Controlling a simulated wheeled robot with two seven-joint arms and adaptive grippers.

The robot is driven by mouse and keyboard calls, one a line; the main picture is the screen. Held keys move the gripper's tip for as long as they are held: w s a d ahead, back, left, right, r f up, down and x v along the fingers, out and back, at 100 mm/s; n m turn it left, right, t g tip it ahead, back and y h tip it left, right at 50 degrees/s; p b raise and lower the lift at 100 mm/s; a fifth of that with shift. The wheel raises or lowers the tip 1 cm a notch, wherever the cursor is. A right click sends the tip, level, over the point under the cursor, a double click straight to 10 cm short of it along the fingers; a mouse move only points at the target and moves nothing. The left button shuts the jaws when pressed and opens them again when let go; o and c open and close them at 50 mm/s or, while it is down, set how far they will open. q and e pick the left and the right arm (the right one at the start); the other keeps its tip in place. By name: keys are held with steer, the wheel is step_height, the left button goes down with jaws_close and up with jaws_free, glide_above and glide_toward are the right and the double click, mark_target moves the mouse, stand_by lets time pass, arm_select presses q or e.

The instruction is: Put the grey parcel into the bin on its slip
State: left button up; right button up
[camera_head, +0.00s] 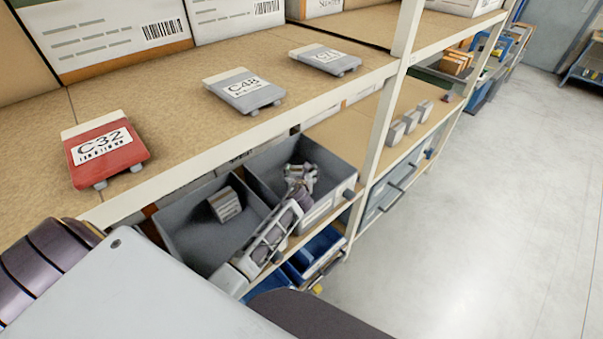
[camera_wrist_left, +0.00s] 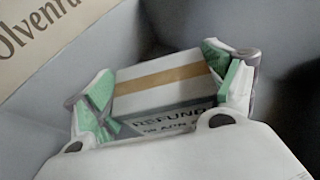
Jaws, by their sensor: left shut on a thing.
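My left gripper (camera_head: 301,174) reaches down into the right one of two open grey bins (camera_head: 264,171) on the lower shelf. In the left wrist view it (camera_wrist_left: 168,82) is shut on a grey parcel (camera_wrist_left: 172,77) with a tan band, one green-padded finger at each side. A slip on the parcel reads "REFUND" and a partly hidden date. Grey walls surround it; I cannot tell whether the parcel touches the bin floor. Another small parcel (camera_head: 225,204) lies in the left bin (camera_head: 183,225). My right gripper is not in view.
The upper shelf (camera_head: 180,122) overhangs the bins and carries a red C32 tag (camera_head: 104,150), a grey C48 tag (camera_head: 245,90) and another grey tag (camera_head: 325,59). A white post (camera_head: 378,140) stands right of the bins. The floor (camera_head: 480,200) is clear at right.

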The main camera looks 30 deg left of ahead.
arm_select(q)
steer(key=shift+f, duration=0.15)
steer(key=o, duration=1.2)
steer(key=shift+f, duration=0.1)
steer(key=shift+s, duration=0.1)
steer(key=shift+v, duration=6)
